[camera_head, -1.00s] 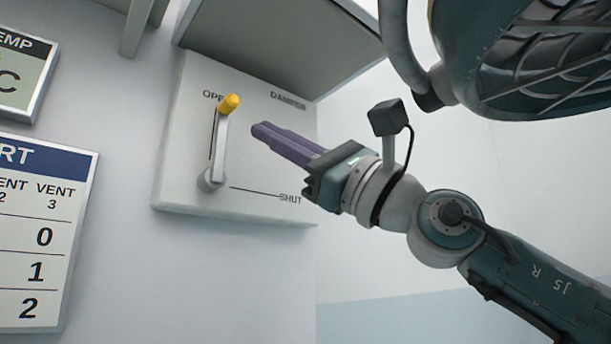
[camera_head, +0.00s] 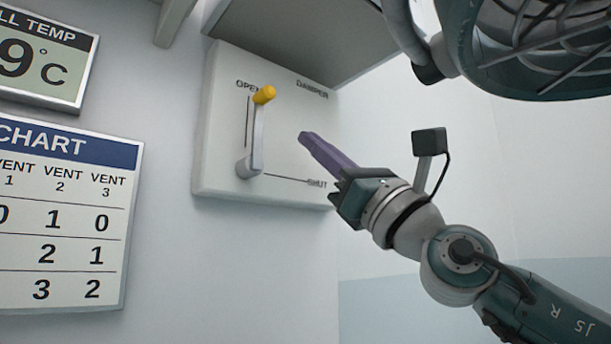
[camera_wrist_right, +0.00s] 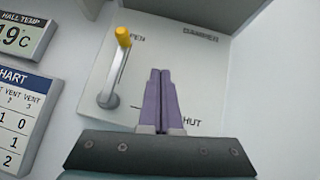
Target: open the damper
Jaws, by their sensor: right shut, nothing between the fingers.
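The damper panel (camera_head: 220,150) is a pale plate on the wall, lettered OPEN, DAMPER and SHUT. Its grey lever (camera_head: 258,140) stands nearly upright, with its yellow knob (camera_head: 265,94) at the top beside the OPEN mark. The lever and yellow knob (camera_wrist_right: 123,36) also show in the right wrist view. My right gripper (camera_head: 303,138) has purple fingers, shut and empty. It is to the right of the lever, apart from it, and points toward the panel. In the right wrist view the fingers (camera_wrist_right: 160,75) lie together. My left gripper is not in view.
A wall chart (camera_head: 70,215) with vent columns and a hall temperature display (camera_head: 45,58) hang left of the panel. A grey box-like overhang (camera_head: 300,35) is above the panel. A dark green rounded body with a grille (camera_head: 540,50) fills the upper right.

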